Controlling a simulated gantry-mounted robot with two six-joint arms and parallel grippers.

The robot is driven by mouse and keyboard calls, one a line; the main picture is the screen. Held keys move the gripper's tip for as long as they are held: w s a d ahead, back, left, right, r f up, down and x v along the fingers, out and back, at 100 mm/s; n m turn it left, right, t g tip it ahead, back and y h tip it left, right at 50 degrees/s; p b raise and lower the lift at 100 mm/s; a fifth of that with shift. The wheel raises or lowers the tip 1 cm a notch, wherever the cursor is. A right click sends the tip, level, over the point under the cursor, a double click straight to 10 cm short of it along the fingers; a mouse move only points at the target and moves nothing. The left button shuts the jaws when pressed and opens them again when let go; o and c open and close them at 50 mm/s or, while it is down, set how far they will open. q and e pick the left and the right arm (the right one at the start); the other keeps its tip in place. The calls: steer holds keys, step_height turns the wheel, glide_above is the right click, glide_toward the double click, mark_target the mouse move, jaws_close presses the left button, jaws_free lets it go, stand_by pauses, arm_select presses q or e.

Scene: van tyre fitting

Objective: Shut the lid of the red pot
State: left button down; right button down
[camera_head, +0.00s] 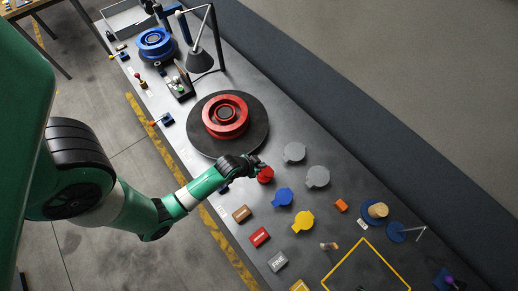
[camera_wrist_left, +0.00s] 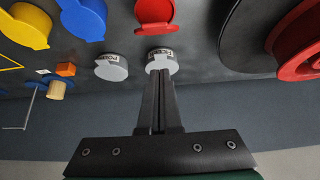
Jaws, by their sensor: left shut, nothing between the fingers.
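The red pot (camera_head: 266,175) stands on the dark bench, just beyond the round turntable. My left gripper (camera_head: 261,166) is right at it and partly covers it in the head view. In the left wrist view the red pot (camera_wrist_left: 155,11) is at the top edge, with a tab towards the camera. My right gripper is not in view.
A blue pot (camera_head: 283,197), a yellow pot (camera_head: 303,221) and two grey pots (camera_head: 294,152) stand close by. A red wheel hub (camera_head: 225,115) lies on the turntable (camera_head: 202,145). Small labelled boxes (camera_head: 259,237) line the bench's near edge. A yellow outlined square (camera_head: 342,263) is at lower right.

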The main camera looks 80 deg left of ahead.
mark_target(265, 172)
arm_select(q)
steer(key=shift+x, duration=1.15)
steer(key=shift+s+d+f, duration=0.3)
steer(key=shift+s+f, duration=0.3)
steer(key=shift+f, duration=0.1)
steer(key=shift+s+d+f, duration=0.25)
steer(key=shift+s+f, duration=0.35)
steer(key=shift+f, duration=0.1)
